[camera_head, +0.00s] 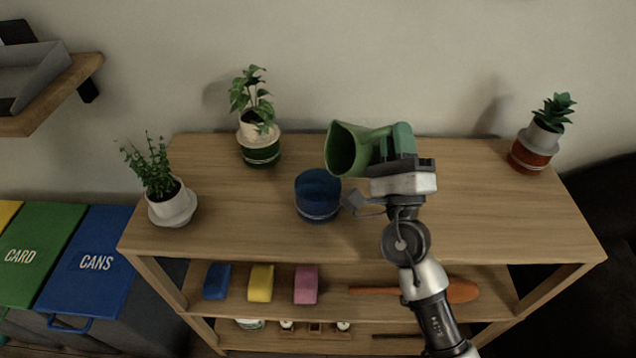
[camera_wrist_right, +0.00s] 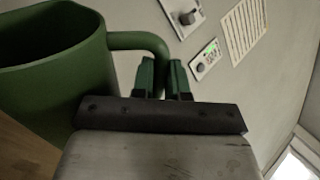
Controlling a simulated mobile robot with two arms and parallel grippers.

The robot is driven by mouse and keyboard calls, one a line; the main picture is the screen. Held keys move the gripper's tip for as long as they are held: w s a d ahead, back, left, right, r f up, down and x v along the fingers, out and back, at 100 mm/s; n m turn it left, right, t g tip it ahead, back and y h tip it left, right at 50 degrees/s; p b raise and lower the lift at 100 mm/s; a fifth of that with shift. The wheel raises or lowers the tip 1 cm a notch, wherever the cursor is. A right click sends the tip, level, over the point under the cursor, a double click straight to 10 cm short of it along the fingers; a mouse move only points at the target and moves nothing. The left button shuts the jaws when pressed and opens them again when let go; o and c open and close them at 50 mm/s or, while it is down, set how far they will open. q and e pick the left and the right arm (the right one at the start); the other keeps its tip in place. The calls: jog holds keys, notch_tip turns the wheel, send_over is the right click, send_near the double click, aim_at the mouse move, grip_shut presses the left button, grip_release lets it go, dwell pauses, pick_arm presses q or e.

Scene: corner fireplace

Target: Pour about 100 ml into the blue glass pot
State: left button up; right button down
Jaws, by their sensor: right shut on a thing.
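The blue glass pot (camera_head: 318,195) stands upright on the wooden shelf top, left of its middle. A green jug (camera_head: 350,150) is held up above and to the right of the pot, tilted with its mouth toward the left. My right gripper (camera_head: 393,150) is shut on the jug's handle. In the right wrist view the jug (camera_wrist_right: 60,70) is at the left, and the fingers (camera_wrist_right: 162,78) close around its handle. No liquid stream shows, and the liquid inside the jug cannot be made out. My left gripper is not in view.
A plant in a green-glass pot (camera_head: 260,150) stands behind. A plant in a white pot (camera_head: 174,205) is at the left, and one in a red-brown pot (camera_head: 530,155) at the far right. Blue, yellow and pink blocks (camera_head: 261,283) lie on the lower shelf.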

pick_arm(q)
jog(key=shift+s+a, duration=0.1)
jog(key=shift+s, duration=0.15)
pick_arm(e)
jog(key=shift+r, duration=0.1)
jog(key=shift+a+y, duration=0.1)
jog(key=shift+y, duration=0.2)
jog(key=shift+s, duration=0.1)
jog(key=shift+a+r+n, duration=0.15)
jog(key=shift+n, duration=0.25)
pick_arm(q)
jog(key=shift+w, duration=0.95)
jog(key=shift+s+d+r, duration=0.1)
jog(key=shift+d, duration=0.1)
pick_arm(e)
jog(key=shift+s+a+r+n+y, duration=0.15)
jog(key=shift+a+r+n+y, duration=0.1)
jog(key=shift+n+y, duration=0.35)
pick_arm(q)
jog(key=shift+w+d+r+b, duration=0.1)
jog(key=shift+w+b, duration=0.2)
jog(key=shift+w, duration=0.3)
pick_arm(e)
jog(key=shift+r+n+t+y, duration=0.15)
jog(key=shift+n+t+y, duration=0.15)
jog(key=shift+n, duration=0.1)
jog(key=shift+s+a, duration=0.1)
jog(key=shift+a, duration=0.05)
